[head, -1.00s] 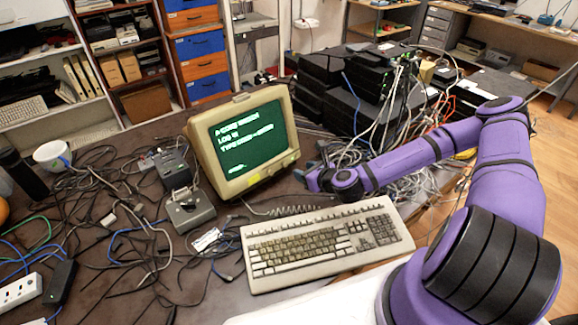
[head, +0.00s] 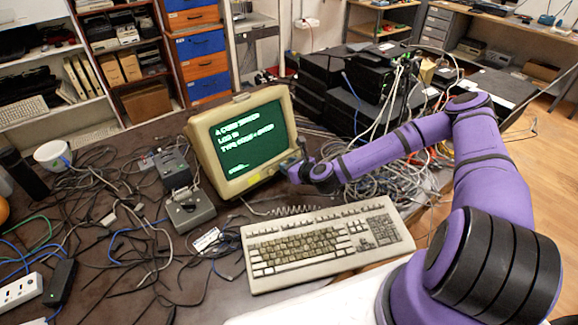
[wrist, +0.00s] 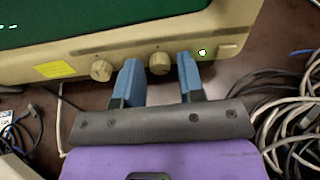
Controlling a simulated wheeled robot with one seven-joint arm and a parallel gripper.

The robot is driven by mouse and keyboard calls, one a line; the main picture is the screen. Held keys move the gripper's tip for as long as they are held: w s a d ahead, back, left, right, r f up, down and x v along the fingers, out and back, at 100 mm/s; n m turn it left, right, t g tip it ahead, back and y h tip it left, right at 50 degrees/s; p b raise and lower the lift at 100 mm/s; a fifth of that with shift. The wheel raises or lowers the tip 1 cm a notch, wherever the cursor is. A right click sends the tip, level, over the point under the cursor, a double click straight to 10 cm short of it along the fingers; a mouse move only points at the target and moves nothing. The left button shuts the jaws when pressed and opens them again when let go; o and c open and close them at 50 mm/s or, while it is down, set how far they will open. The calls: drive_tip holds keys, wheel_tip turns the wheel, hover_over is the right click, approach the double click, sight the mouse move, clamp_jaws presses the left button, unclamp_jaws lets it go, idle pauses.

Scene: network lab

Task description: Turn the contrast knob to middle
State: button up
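The beige monitor (head: 240,148) with green text stands on the dark table. In the wrist view, its lower bezel (wrist: 80,50) carries two round beige knobs, a left knob (wrist: 102,69) and a right knob (wrist: 160,62). No readable label shows which is contrast, and their pointer positions are too small to tell. My gripper (wrist: 158,61) is open, its blue fingers on either side of the right knob with narrow gaps visible. I cannot tell whether the tips reach around it in depth. In the head view, my gripper (head: 303,152) is at the monitor's lower right edge.
A green light (wrist: 202,52) and a yellow sticker (wrist: 54,70) are on the bezel. The keyboard (head: 328,242) lies in front. Tangled cables (head: 385,175) and stacked black boxes (head: 335,95) crowd the right side. A grey device (head: 188,208) stands left.

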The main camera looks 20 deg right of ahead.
clamp_jaws()
drive_tip(key=n, duration=0.4)
drive_tip(key=shift+n+h, duration=0.3)
drive_tip(key=n, duration=0.4)
drive_tip(key=shift+a+t, duration=0.1)
drive_tip(key=shift+t, duration=0.2)
drive_tip(key=n, duration=0.6)
drive_tip(key=shift+s+f+t, duration=0.1)
drive_tip(key=shift+t, duration=0.2)
drive_tip(key=n, duration=0.6)
drive_tip(key=shift+f+t, duration=0.1)
drive_tip(key=shift+t, duration=0.2)
